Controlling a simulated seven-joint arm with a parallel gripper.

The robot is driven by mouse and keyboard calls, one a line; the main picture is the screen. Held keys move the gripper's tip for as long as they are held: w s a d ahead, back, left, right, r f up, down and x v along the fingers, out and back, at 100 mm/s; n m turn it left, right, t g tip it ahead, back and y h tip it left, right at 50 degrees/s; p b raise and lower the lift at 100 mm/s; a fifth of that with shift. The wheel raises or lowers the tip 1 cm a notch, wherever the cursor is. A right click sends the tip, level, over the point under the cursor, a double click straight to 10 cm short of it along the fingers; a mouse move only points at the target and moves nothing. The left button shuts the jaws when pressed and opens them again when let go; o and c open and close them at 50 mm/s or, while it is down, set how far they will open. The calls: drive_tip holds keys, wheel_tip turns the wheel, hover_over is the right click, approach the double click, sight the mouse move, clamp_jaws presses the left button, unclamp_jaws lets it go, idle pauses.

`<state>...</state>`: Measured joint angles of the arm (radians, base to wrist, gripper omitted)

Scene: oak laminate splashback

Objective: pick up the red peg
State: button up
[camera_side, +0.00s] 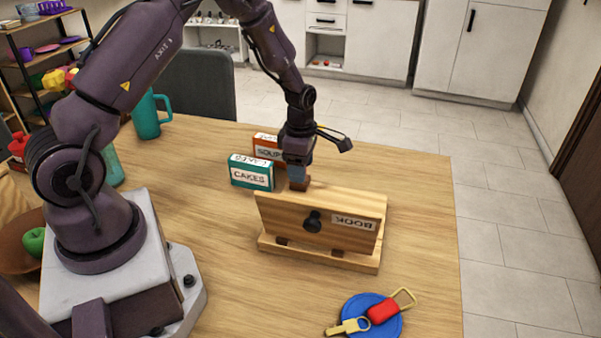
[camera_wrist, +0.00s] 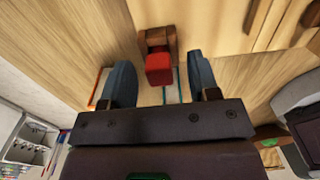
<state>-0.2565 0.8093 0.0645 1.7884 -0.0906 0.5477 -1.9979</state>
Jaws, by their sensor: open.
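The red peg (camera_wrist: 158,68) shows in the wrist view as a short red block, seated at a dark brown wooden holder (camera_wrist: 157,40) on the pale wood. My gripper (camera_wrist: 159,62) is open, with one blue-grey finger on each side of the peg. Gaps show between the peg and both fingers, so neither seems to touch it. In the side view my gripper (camera_side: 298,178) points down just behind the upright wooden board (camera_side: 285,208). The red peg cannot be made out there; the board and fingers hide that spot.
The board has a black knob (camera_side: 312,222) and an upside-down label. A teal CAKES box (camera_side: 251,172) and an orange SOUP box (camera_side: 267,147) stand close left of my gripper. A blue plate (camera_side: 356,304) holds a red tag and a yellow item. The table's right side is clear.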

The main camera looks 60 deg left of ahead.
drive_tip(key=shift+f, duration=0.7)
drive_tip(key=c, duration=1)
drive_tip(key=shift+r, duration=0.1)
